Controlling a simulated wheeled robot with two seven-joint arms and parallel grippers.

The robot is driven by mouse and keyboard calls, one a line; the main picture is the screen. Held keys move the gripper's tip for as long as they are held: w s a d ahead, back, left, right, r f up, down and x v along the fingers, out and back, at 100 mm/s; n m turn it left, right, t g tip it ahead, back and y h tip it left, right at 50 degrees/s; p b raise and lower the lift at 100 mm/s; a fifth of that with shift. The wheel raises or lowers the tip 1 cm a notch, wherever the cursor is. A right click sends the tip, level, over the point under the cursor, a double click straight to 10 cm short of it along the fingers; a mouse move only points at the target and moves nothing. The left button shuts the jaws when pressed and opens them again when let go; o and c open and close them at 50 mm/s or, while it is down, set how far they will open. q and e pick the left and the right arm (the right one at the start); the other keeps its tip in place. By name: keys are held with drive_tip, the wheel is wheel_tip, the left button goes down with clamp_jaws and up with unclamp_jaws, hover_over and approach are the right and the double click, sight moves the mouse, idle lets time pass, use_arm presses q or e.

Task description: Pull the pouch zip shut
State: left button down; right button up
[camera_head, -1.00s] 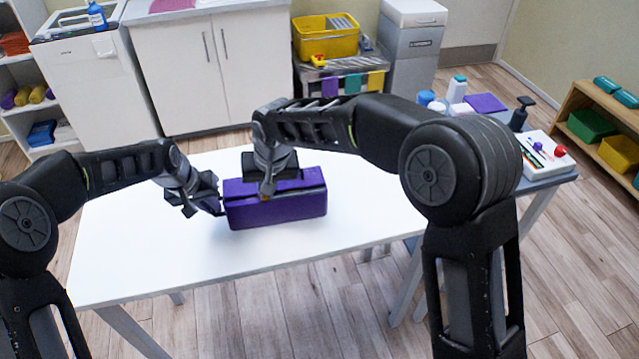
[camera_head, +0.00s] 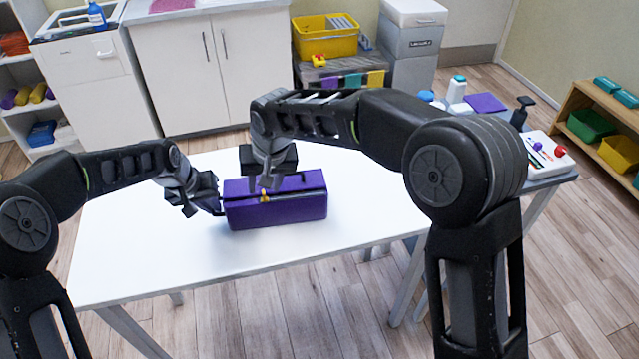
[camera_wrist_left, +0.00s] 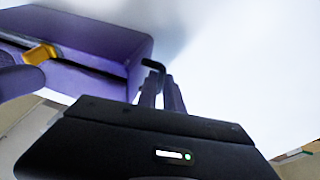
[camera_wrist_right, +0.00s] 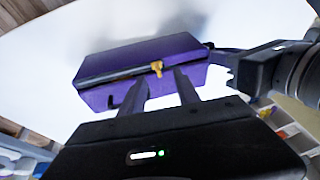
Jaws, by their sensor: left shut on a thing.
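The purple pouch (camera_head: 285,210) lies on the white table as a long box shape. A dark zip line runs along its upper front edge, widest right of the pull. The yellow-orange zip pull (camera_head: 264,194) stands left of the middle; it also shows in the right wrist view (camera_wrist_right: 157,68). My left gripper (camera_head: 218,208) is shut on a small black tab (camera_wrist_left: 152,65) at the pouch's left end. My right gripper (camera_head: 270,183) is above the pouch by the pull. Its fingers (camera_wrist_right: 160,88) are apart, with the pull seen beyond the gap between them.
The white table (camera_head: 130,245) is bare around the pouch. A side table at the right holds bottles, a purple cloth (camera_head: 485,103) and a white box (camera_head: 545,155). Cabinets and a yellow bin (camera_head: 325,38) stand behind.

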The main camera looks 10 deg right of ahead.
wheel_tip(320, 180, up, 6)
idle(0.6)
drive_tip(key=shift+r, duration=0.1)
use_arm(q)
drive_tip(key=c, duration=1.5)
unclamp_jaws()
drive_tip(key=shift+r, duration=0.1)
